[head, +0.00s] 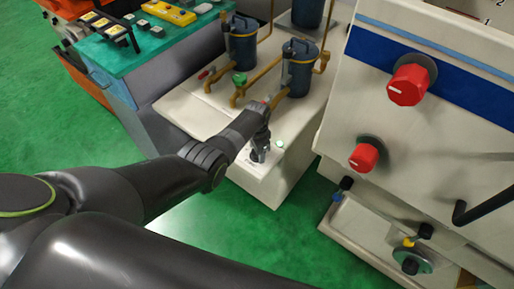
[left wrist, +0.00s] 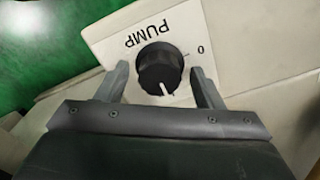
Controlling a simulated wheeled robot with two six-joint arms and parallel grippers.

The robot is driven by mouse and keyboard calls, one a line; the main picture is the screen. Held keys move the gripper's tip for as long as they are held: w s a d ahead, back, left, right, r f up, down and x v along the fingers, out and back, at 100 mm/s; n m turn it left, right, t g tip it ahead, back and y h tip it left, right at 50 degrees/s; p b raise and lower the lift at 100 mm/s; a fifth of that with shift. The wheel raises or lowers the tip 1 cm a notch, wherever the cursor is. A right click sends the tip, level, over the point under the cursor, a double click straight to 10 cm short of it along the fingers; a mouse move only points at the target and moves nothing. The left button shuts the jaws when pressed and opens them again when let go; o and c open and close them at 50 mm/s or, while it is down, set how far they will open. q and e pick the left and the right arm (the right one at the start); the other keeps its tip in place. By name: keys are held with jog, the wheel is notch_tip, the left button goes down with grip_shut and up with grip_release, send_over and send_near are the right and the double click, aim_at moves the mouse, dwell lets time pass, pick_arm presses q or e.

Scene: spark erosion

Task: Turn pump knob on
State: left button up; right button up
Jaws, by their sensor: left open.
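The pump knob (left wrist: 158,68) is a round black ribbed knob on a white plate (left wrist: 178,25), seen in the left wrist view. The plate reads "PUMP", upside down in this view, with a "0" to the right of the knob. The knob's white pointer line is toward the bottom of that view. My left gripper (left wrist: 160,76) is open, with one finger on each side of the knob and visible gaps to it. In the head view my left gripper (head: 262,146) is low over the front of the white pump unit (head: 188,108) and largely hides the knob. My right gripper is not in view.
Blue cylinders (head: 240,50) with brass pipes stand behind the gripper on the unit. A large machine with red knobs (head: 408,85) stands at right. A teal-topped bench (head: 140,55) is at upper left. Green floor is open in front.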

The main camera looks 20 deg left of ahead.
pick_arm(q)
jog(key=shift+r, duration=0.45)
notch_tip(320, 180, up, 5)
jog(key=shift+r+p, duration=0.1)
jog(key=shift+p, duration=1.15)
notch_tip(320, 180, up, 11)
jog(key=shift+r, duration=0.15)
